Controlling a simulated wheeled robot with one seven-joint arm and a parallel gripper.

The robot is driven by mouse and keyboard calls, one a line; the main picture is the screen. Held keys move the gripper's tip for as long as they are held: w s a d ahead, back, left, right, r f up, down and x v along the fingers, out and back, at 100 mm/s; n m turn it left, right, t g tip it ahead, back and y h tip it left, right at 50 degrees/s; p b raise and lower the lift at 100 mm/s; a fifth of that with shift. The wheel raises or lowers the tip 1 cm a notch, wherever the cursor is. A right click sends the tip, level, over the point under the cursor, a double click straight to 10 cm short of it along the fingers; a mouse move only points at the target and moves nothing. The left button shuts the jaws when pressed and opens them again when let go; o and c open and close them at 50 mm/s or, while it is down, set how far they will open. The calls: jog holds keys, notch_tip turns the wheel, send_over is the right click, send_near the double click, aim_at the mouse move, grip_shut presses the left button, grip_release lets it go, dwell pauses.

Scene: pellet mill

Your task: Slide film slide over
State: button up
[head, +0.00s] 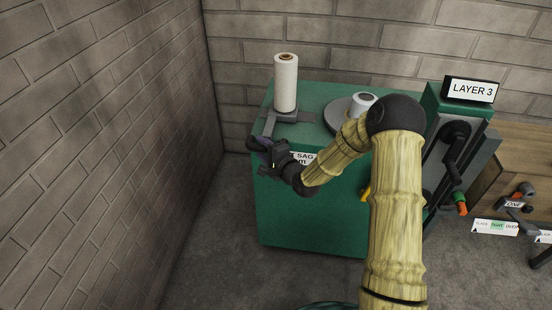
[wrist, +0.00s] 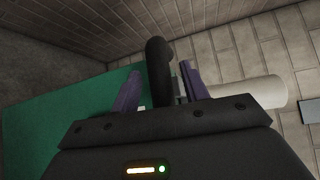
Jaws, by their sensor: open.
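The film slide (head: 291,117) is a flat grey bracket on top of the green cabinet, with a white film roll (head: 286,82) standing upright on it. A black curved handle (head: 252,143) shows at the cabinet's left end, by the slide's grey arm. My gripper (head: 265,146) is at this handle, its fingers open. In the wrist view the black handle (wrist: 158,72) appears between the two purple fingers, with gaps on both sides; contact cannot be told. The white roll (wrist: 262,92) lies right of the fingers there. My gripper partly hides the handle's lower part.
The green cabinet (head: 300,210) carries a grey round turntable (head: 338,113) with a white load (head: 363,102). A "LAYER 3" sign (head: 471,89) and a crank (head: 455,180) are at right. A brick wall (head: 100,130) stands left, with floor between it and the cabinet.

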jog(key=v, duration=1.7)
jog(key=shift+d, duration=0.1)
jog(key=s+d+f+n+g+h, duration=0.3)
jog(key=s+d+n+g+h, duration=0.3)
jog(key=n, duration=0.3)
jog(key=s+d+r+n+g+h, duration=0.1)
jog(key=s+r+n+g+h, duration=0.35)
jog(key=s, duration=0.55)
notch_tip(320, 180, up, 20)
jog(key=y+p, duration=0.1)
jog(key=p, duration=1.8)
jog(key=shift+s+d+r+m, duration=0.2)
jog(key=shift+s+m, duration=0.15)
